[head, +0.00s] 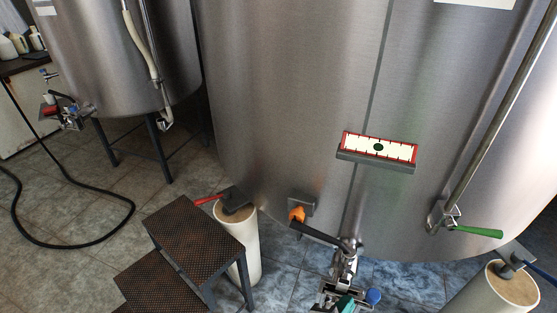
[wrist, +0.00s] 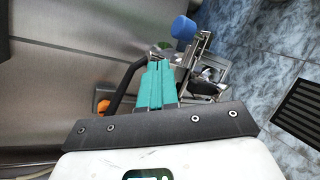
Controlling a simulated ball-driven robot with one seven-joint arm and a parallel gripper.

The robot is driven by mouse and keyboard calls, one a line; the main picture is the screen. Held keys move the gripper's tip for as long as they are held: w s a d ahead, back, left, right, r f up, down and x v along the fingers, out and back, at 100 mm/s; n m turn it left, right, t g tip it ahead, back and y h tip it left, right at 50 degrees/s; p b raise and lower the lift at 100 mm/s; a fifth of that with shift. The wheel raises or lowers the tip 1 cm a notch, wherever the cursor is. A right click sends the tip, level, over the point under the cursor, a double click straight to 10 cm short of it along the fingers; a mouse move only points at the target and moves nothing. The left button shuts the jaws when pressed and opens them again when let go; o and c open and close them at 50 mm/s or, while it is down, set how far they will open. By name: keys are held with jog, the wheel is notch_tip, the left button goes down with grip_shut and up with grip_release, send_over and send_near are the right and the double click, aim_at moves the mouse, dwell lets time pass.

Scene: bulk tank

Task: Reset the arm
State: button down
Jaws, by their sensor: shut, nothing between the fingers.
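My gripper (wrist: 158,66) shows in the wrist view as two teal fingers pressed side by side, shut with nothing between them. The fingers point towards a metal outlet valve (wrist: 208,78) with a blue knob (wrist: 184,28). A black lever (wrist: 127,88) passes to the left of the fingers. In the head view, a teal bit of my gripper (head: 345,303) shows at the bottom edge, just left of the blue knob (head: 373,296) and below the black lever (head: 318,235). I cannot tell whether the fingers touch the valve.
The large steel tank (head: 290,100) fills the middle, with a red-framed panel (head: 378,147) jutting out. Brown-topped steps (head: 195,235) stand left of the valve. Pale posts (head: 243,245) stand under the tank. A black hose (head: 120,222) lies on the open tiled floor (head: 75,265) at left.

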jog(key=s+d+f+m+g+y, duration=0.1)
jog(key=s+d+f+m+g, duration=0.3)
jog(key=d, duration=0.3)
jog(key=s+d+f+m+g+y, duration=0.1)
jog(key=s+d+m+g+y, duration=0.15)
jog(key=s+d+m, duration=0.45)
jog(key=s+m+g+y+p, duration=0.1)
jog(key=s+m+g+y, duration=0.2)
jog(key=s, duration=0.7)
jog(key=m+y, duration=0.2)
jog(key=m, duration=0.2)
jog(key=shift+s+a+r, duration=0.15)
jog(key=shift+a+r, duration=0.05)
jog(key=shift+r, duration=0.05)
jog(key=shift+y, duration=0.25)
